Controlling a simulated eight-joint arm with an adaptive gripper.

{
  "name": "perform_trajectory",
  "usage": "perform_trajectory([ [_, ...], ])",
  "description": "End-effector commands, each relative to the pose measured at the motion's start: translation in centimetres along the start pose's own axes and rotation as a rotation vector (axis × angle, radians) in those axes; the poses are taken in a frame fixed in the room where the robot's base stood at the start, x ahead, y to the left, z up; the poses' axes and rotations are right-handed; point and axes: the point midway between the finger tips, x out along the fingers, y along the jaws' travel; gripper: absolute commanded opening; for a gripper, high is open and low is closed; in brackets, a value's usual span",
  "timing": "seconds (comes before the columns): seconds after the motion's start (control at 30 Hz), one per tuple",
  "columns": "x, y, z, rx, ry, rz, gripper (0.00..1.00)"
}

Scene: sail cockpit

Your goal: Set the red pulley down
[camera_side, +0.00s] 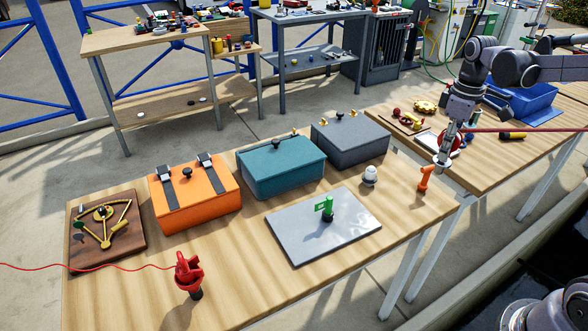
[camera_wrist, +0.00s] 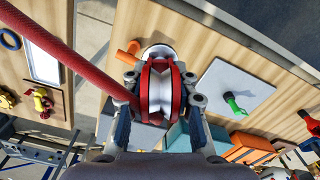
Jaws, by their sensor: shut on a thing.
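The red pulley (camera_wrist: 148,90) has red cheeks around a pale wheel. My gripper (camera_wrist: 161,82) is shut on it, with one finger on each side, in the wrist view. In the side view my gripper (camera_side: 442,160) hangs near the gap between the two tables, and the pulley (camera_side: 457,141) shows partly behind its fingers. A red rope (camera_wrist: 75,55) runs alongside the pulley in the wrist view. In the side view the rope (camera_side: 530,129) stretches off to the right. The pulley's exact height above the tables is hard to tell.
An orange fitting (camera_side: 424,180) stands on the near table's right end, close below my gripper. A white-domed fitting (camera_side: 370,175) and a grey plate (camera_side: 300,240) with a green-handled piece (camera_side: 326,206) lie left of it. Bare wood surrounds the plate.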

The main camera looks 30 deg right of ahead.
Motion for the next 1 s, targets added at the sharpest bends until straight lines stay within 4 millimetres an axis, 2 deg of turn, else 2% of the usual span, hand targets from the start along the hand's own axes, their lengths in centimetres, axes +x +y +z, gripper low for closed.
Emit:
perform_trajectory([
  [0.03,-0.2,-0.8,-2.4,-0.071,0.001,0.0,0.0],
  [0.2,-0.8,-4.2,-9.6,-0.303,0.001,-0.001,0.0],
  [0.37,-0.9,-8.6,-15.7,-0.511,0.001,-0.001,0.0],
  [0.5,-0.9,-13.4,-20.1,-0.685,0.001,-0.001,0.0],
  [0.73,-0.4,-22.2,-25.7,-0.954,0.001,-0.001,0.0],
  [0.9,0.1,-27.8,-27.9,-1.104,0.001,-0.001,0.0],
  [1.0,0.3,-29.9,-28.6,-1.161,0.001,-0.001,0.0],
])
